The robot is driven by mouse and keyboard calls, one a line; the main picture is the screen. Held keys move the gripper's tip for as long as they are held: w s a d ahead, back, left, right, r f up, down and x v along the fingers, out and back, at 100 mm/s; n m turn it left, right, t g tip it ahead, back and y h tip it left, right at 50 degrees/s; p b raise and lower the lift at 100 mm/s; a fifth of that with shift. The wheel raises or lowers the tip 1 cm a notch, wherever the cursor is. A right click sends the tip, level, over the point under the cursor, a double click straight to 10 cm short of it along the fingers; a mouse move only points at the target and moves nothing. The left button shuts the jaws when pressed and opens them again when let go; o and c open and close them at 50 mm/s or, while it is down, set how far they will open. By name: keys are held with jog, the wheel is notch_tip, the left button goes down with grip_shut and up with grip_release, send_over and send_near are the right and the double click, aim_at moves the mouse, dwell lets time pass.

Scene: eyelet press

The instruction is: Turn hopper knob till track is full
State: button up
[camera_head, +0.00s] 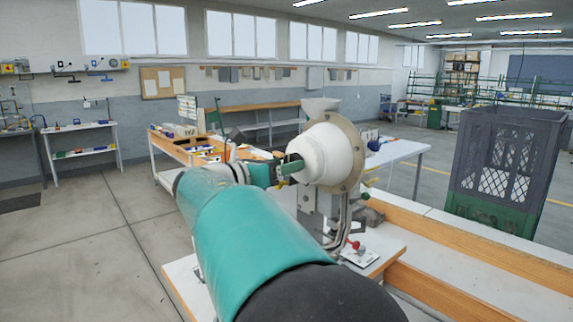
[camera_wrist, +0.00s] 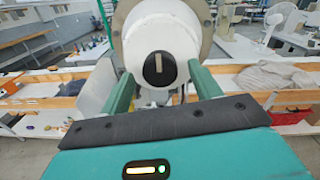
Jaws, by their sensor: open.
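The white hopper drum (camera_head: 325,150) of the eyelet press stands in front of my arm in the head view, with a tan round flange behind it. In the wrist view the hopper (camera_wrist: 160,32) faces me. Its round black knob (camera_wrist: 159,68) has a pale mark running roughly upright. My gripper (camera_wrist: 160,76) is open, with one green finger on each side of the knob in the picture. I see no finger touching the knob. In the head view my gripper (camera_head: 290,168) is at the hopper's left side, and the knob is hidden. I cannot make out the track or its filling.
A cluttered workbench (camera_head: 185,152) is behind at left. The left floor is clear.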

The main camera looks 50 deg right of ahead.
jog(key=shift+s+d, duration=0.15)
jog(key=shift+d, duration=0.75)
jog(key=c, duration=1)
